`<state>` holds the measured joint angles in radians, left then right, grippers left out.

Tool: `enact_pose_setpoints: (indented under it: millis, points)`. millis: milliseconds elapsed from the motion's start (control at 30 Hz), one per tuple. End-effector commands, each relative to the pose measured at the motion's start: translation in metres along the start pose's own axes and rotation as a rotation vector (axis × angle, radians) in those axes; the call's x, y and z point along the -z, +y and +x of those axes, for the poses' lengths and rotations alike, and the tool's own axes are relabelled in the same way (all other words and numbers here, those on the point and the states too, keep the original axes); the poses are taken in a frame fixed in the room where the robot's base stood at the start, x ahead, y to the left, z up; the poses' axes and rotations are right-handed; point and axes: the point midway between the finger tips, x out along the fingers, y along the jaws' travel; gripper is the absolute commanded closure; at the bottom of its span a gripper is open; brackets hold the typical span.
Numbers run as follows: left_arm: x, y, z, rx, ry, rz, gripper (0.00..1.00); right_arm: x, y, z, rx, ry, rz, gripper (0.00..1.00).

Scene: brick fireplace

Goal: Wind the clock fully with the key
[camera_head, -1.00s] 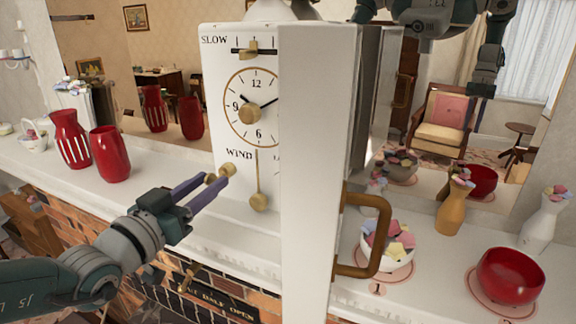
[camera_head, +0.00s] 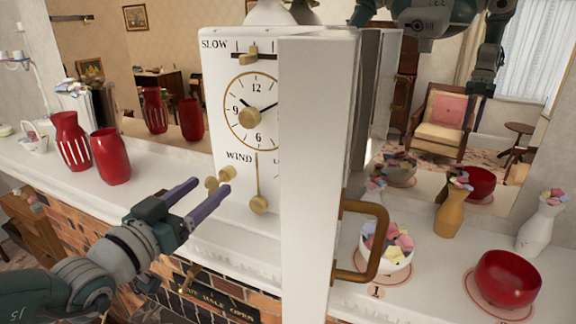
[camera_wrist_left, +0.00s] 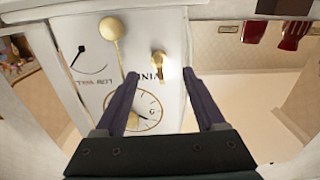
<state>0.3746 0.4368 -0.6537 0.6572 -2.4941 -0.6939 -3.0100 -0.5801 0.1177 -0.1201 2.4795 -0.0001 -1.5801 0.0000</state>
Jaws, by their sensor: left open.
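The white clock (camera_head: 222,120) stands on the mantel, with its dial and the word WIND below it. The brass key (camera_head: 219,179) sticks out of its front beside that word; it also shows in the left wrist view (camera_wrist_left: 159,64). A brass pendulum (camera_head: 259,203) hangs to its right. The clock's white door (camera_head: 303,190) stands open towards me and hides the dial's right part. My left gripper (camera_head: 210,187) is open, its purple fingers spread on either side of the key, apparently without touching it. My right gripper is not clearly in view.
Two red vases (camera_head: 110,157) stand left of the clock. Right of the door's brass handle (camera_head: 372,240) are a white bowl (camera_head: 388,258) of coloured pieces, a yellow vase (camera_head: 453,212), a red bowl (camera_head: 508,278) and a white vase (camera_head: 541,225). A mirror behind reflects the room.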

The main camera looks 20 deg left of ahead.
Motion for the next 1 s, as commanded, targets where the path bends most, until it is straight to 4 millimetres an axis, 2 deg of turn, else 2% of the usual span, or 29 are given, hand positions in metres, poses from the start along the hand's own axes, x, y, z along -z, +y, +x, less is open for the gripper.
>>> enact_pose_setpoints:
  millis: [500,800,1000]
  points:
    - [0.002,0.000,-0.035,0.000,-0.002,0.001,0.28,0.008,0.001,-0.024,0.000,0.000,0.000,0.76]
    - [0.001,0.000,-0.054,0.001,-0.003,0.001,0.28,0.011,0.002,-0.034,-0.001,0.000,-0.002,0.76]
    - [0.000,0.000,-0.060,0.001,-0.001,0.001,0.28,0.011,0.002,-0.035,-0.003,0.000,-0.004,0.76]
